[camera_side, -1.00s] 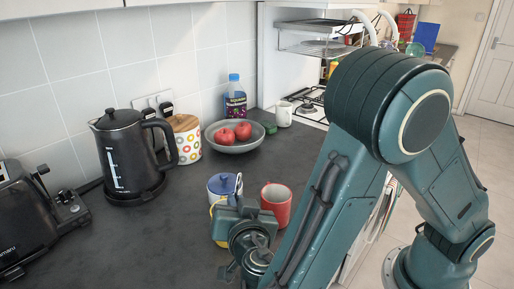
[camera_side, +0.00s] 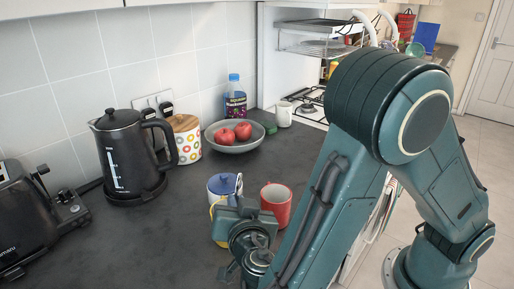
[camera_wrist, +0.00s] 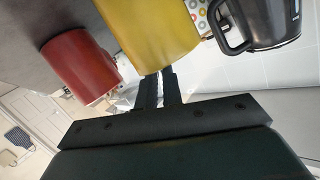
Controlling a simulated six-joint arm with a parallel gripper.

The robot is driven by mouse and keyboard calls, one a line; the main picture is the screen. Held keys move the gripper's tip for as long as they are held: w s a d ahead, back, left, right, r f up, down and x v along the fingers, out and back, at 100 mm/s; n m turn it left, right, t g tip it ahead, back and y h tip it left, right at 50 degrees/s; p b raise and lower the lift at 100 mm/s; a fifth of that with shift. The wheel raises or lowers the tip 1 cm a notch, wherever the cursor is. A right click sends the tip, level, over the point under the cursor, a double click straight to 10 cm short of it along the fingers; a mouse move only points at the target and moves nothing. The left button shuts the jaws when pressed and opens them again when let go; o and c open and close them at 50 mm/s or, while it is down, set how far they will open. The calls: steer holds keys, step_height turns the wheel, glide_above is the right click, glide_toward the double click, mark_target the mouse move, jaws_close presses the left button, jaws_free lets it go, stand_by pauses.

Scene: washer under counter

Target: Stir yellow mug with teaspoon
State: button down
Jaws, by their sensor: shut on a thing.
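In the wrist view the yellow mug (camera_wrist: 150,32) is just beyond the fingertips of my gripper (camera_wrist: 159,78). In the side view my gripper (camera_side: 235,204) covers most of it, and a strip of yellow mug (camera_side: 220,243) shows below. My gripper is shut on the teaspoon, whose thin, pale upper end (camera_side: 238,183) seems to rise above the jaws in front of a blue-and-white mug. The spoon's bowl is hidden, and I cannot see how deep it sits in the yellow mug.
A red mug (camera_side: 276,204) stands close on the right, and the blue-and-white mug (camera_side: 222,187) close behind. A black kettle (camera_side: 126,155), a dotted jar (camera_side: 186,140) and a fruit bowl (camera_side: 234,143) stand farther back, a toaster (camera_side: 36,215) far left. The counter's left middle is clear.

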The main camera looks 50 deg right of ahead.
steer(key=shift+f, duration=0.1)
steer(key=shift+s+d, duration=0.45)
steer(key=shift+s, duration=0.05)
steer(key=d+r, duration=0.3)
steer(key=r, duration=0.5)
steer(key=shift+d+r, duration=0.3)
stand_by(0.8)
stand_by(1.0)
steer(key=shift+r, duration=2.5)
steer(key=shift+w+a, duration=0.1)
steer(key=shift+w+a+f+n+g+y, duration=0.15)
steer(key=shift+w+a+n+y, duration=0.15)
steer(key=shift+a+n, duration=0.45)
steer(key=shift+w+a+n+g+y, duration=0.25)
steer(key=shift+w+a+n, duration=0.1)
steer(key=shift+a+n, duration=0.35)
steer(key=shift+w+a+f+n+g+y, duration=0.1)
steer(key=shift+w+a+n+y, duration=0.2)
steer(key=shift+a+n, duration=0.45)
steer(key=shift+w+f, duration=0.15)
